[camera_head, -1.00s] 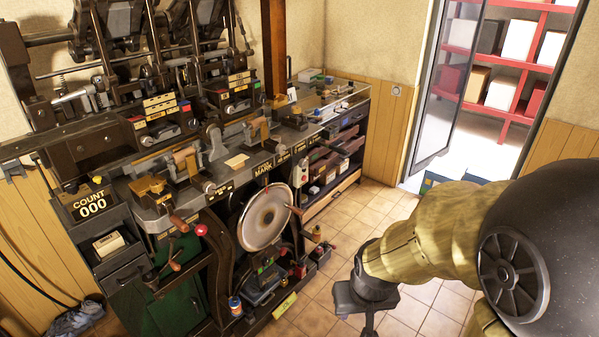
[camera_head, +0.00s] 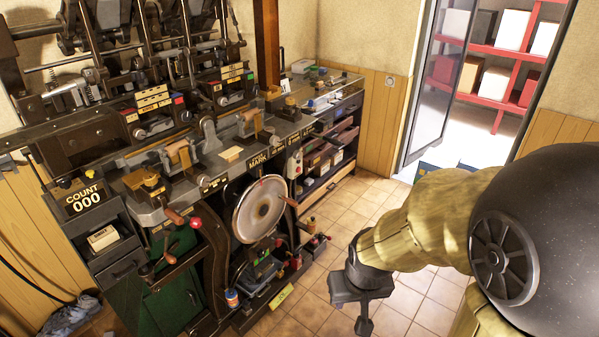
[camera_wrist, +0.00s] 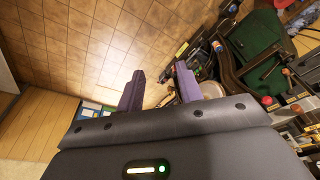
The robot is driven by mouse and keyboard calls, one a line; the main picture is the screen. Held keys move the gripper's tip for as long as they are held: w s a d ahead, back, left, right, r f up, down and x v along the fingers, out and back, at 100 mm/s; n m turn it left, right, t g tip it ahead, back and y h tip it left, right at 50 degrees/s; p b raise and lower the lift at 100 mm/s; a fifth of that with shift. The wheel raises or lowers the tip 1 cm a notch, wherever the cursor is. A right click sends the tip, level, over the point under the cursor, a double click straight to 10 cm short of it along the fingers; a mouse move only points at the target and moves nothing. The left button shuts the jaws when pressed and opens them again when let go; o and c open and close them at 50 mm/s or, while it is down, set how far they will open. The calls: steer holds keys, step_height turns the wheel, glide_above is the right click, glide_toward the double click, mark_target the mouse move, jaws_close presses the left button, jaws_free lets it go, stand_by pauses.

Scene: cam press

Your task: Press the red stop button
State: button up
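A small light-grey control box with a red button (camera_head: 298,156) is on the front of the press bench, right of the MARK label; the button is tiny here, and I cannot read any marking. A round red knob (camera_head: 195,223) on a lever sits lower left, in front of the green panel. My gripper (camera_head: 363,318) hangs over the tiled floor, right of the press and apart from it. In the wrist view my gripper (camera_wrist: 158,82) has its two dark fingers spread, with nothing between them. I cannot pick out the grey control box in the wrist view.
The press bench (camera_head: 232,155) carries levers, blocks and a large metal disc (camera_head: 260,208) on its front. Open drawers (camera_head: 330,158) stand at its right end. An open door (camera_head: 432,95) shows red shelves (camera_head: 490,95) with boxes.

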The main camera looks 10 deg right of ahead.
jaws_close()
stand_by(1.5)
